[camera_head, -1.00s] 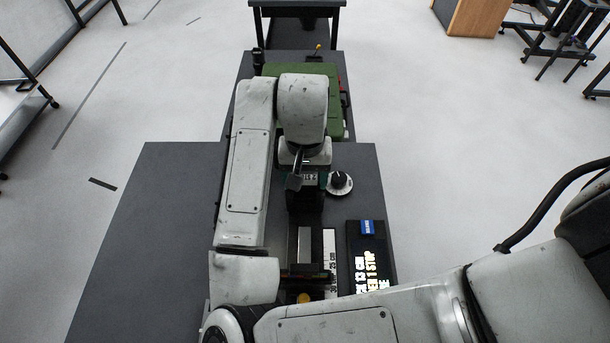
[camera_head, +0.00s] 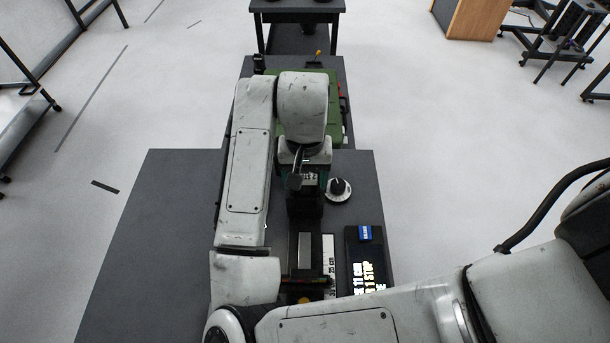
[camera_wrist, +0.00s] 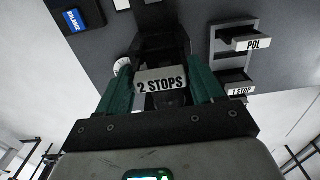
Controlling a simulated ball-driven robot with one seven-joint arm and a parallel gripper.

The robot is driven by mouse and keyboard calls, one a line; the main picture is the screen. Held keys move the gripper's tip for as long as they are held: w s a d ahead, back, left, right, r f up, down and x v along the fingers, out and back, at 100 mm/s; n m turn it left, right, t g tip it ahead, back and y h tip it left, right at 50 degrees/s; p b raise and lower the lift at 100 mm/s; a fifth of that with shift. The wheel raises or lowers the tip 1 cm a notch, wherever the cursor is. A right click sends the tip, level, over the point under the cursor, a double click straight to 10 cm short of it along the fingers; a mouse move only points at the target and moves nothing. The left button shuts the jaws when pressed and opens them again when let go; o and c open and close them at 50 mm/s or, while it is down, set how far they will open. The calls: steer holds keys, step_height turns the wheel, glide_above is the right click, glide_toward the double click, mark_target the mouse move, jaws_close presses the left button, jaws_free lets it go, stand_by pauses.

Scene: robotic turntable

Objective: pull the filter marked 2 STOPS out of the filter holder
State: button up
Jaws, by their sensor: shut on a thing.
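The filter marked 2 STOPS (camera_wrist: 161,80) has a pale label with black letters, in the middle of the wrist view. My gripper (camera_wrist: 162,88) is shut on it, with one green finger at each side of the label. In the head view my gripper (camera_head: 307,172) is below my wrist, and a bit of the label shows there. A black holder-like body (camera_wrist: 162,40) stands directly behind the filter in the wrist view. I cannot tell how far the filter sits in it, as the label and fingers hide the join.
A rack at the right of the wrist view holds filters marked POL (camera_wrist: 252,44) and 1 STOP (camera_wrist: 242,91). A dial (camera_head: 338,190) and a lit display (camera_head: 368,275) lie right of the black rail. The grey table (camera_head: 160,240) is bare at left.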

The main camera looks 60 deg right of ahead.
steer(key=shift+r+p, duration=1.25)
steer(key=shift+r, duration=1)
